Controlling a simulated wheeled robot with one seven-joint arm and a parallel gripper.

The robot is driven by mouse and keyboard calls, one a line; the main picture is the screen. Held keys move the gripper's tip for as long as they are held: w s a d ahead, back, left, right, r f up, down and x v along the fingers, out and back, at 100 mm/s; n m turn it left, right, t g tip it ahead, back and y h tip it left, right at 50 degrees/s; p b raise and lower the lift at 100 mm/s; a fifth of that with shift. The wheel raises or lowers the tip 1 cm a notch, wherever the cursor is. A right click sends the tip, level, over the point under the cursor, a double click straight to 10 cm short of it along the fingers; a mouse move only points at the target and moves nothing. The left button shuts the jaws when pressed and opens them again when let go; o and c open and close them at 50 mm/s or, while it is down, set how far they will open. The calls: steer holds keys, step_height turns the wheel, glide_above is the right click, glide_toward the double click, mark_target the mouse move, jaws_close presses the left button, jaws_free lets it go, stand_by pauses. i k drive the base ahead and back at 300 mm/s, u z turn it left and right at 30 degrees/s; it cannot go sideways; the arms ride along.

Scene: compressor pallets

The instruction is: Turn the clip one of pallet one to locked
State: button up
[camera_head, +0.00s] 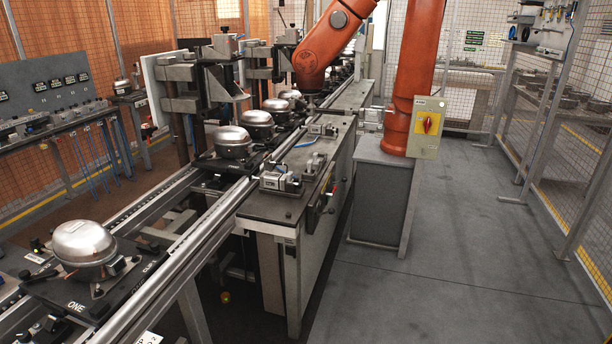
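Pallet one (60,295) is a black plate marked "ONE" on the conveyor at the lower left. A silver dome-shaped compressor (84,243) sits upright on it. Small dark clip-like parts show at its edges, one at the front (98,292) and one at the back left (38,246). I cannot tell which is clip one, or whether it is locked. White lettering near the plate's right edge is too small to read surely. My gripper is not in view.
The conveyor rail (185,250) runs from lower left to upper middle, with more compressors (232,141) farther along. A workbench (275,205) stands right of it. An orange robot arm (322,48) hangs over the line. The grey floor (470,240) at right is clear, bounded by mesh fencing.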

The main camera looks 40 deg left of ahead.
mark_target(154, 247)
steer(key=i, duration=1.5)
steer(key=u, duration=3.25)
steer(key=i, duration=1.65)
